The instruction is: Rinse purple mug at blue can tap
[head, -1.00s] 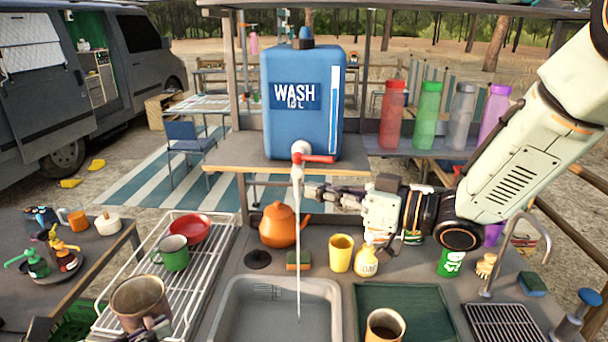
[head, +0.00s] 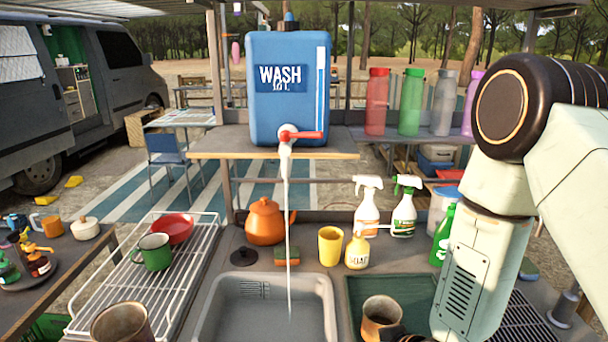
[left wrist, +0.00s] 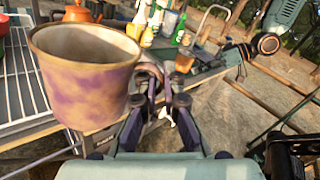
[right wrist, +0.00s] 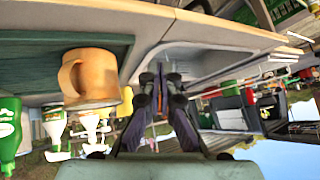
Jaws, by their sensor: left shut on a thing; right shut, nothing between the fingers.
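The purple mug (left wrist: 85,85) is smeared with brown grime in the left wrist view. My left gripper (left wrist: 155,80) is shut on its handle and holds it upright. In the head view the mug (head: 122,322) is at the bottom left, over the front of the dish rack. The blue can (head: 289,90) stands on a shelf above the sink (head: 268,285). Its tap (head: 288,138) has a red lever pointing right, and a water stream (head: 289,230) falls into the sink. My right gripper (right wrist: 161,82) is shut and empty, near a tan mug (right wrist: 88,78) at the counter's front.
A white wire rack (head: 180,275) holds a green mug (head: 153,251) and a red bowl (head: 172,230). A yellow cup (head: 330,246) and soap bottle (head: 357,250) stand behind the sink.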

